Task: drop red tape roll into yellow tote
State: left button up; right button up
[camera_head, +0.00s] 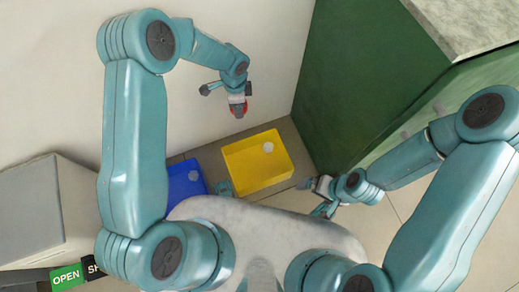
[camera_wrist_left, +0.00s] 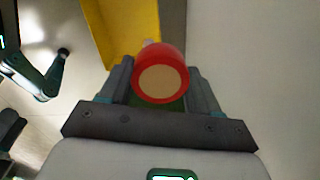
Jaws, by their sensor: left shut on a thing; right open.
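The red tape roll (camera_wrist_left: 160,57), with a tan round middle, sits between the fingers of my left gripper (camera_wrist_left: 162,82) in the left wrist view. My left gripper is shut on it. In the head view my left gripper (camera_head: 238,109) is beyond the tote, with a bit of red showing at its tip. The yellow tote (camera_head: 254,178) lies on the floor nearer to me. Part of its yellow wall (camera_wrist_left: 122,28) shows at the top of the left wrist view. My right gripper (camera_head: 320,195) is open and empty, right of the tote.
A small white thing (camera_head: 268,147) is in the yellow tote. A blue tote (camera_head: 184,183) stands left of it. A green cabinet (camera_head: 365,75) rises on the right. A grey box (camera_head: 30,210) and an OPEN sign (camera_head: 66,277) are at the left.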

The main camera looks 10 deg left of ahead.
pick_arm(q)
jog(key=s+d+f+m, duration=0.2)
jog(key=f, duration=0.2)
jog(key=s+d+f+m, duration=0.2)
jog(key=s+f+m, duration=0.1)
jog(key=f, duration=0.2)
jog(key=s+d+f+m+b, duration=0.1)
jog(key=s+d+f+m, duration=0.1)
jog(key=f, duration=0.3)
jog(key=shift+s+f+m, duration=0.25)
jog(key=shift+m, duration=0.45)
notch_tip(320, 180, down, 6)
jog(key=b, duration=0.4)
pick_arm(e)
jog(key=f, duration=0.1)
jog(key=d+f, duration=0.1)
jog(key=f, duration=0.1)
jog(key=d+f, duration=0.1)
jog(key=shift+w+d+f, duration=0.1)
jog(key=shift+w+f, duration=0.3)
pick_arm(q)
jog(key=o, duration=1.1)
notch_tip(320, 180, up, 16)
jog(key=p, duration=0.6)
jog(key=shift+r+p, duration=0.15)
jog(key=shift+p, duration=0.25)
pick_arm(e)
notch_tip(320, 180, up, 6)
jog(key=s+a, duration=0.1)
jog(key=shift+r, duration=0.15)
